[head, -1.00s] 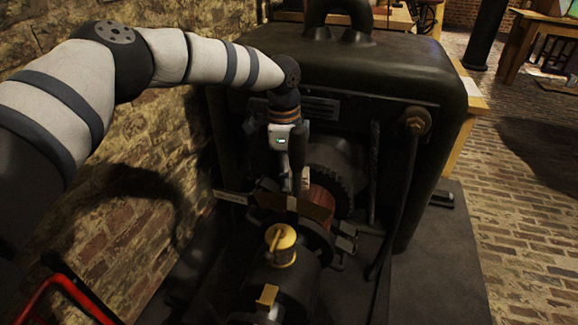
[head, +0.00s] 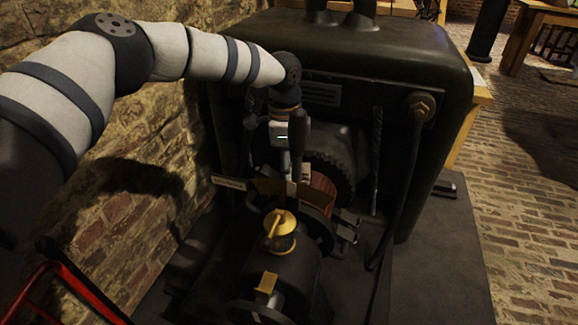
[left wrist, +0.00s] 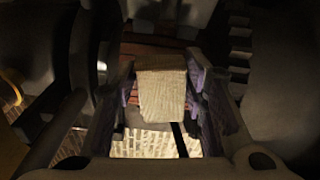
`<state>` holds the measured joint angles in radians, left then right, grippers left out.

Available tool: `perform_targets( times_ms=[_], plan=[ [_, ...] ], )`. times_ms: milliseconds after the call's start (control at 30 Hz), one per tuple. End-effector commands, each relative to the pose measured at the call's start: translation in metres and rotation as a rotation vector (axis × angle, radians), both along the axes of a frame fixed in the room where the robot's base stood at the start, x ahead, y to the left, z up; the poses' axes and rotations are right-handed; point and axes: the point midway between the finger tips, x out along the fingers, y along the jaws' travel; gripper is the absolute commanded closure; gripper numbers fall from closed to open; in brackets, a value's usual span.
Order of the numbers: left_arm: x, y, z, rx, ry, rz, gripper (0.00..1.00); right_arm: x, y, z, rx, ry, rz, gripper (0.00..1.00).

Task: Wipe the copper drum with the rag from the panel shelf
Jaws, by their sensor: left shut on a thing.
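The copper drum (head: 323,186) is a small reddish cylinder low on the dark machine, partly hidden behind a brass-coloured plate and my gripper. It also shows as a brown-red band in the left wrist view (left wrist: 133,50). My left gripper (head: 297,180) points down at the drum. In the left wrist view its fingers (left wrist: 164,95) are shut on the rag (left wrist: 160,92), a beige woven cloth. The rag hangs in front of the drum; I cannot tell whether they touch. The panel shelf is not clearly made out. My right gripper is not in view.
A large black machine housing (head: 390,60) stands behind the drum, with a toothed wheel beside it. A brass oil cup (head: 281,232) stands just in front. A brick wall (head: 130,220) is close on the left. Open brick floor (head: 525,220) lies to the right.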

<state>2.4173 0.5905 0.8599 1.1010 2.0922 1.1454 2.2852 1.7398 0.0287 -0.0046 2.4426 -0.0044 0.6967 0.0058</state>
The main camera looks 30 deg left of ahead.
Motion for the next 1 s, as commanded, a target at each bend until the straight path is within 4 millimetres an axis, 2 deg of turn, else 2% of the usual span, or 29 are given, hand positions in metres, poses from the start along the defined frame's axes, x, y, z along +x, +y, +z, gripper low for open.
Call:
perform_targets(
  times_ms=[833, 1000],
  plan=[
    [0.001, -0.001, -0.016, 0.000, -0.001, 0.000, 0.83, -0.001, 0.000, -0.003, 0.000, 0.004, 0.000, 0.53],
    [0.003, -0.009, -0.014, 0.000, -0.001, -0.001, 0.83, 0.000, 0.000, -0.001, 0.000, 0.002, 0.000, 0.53]
  ],
)
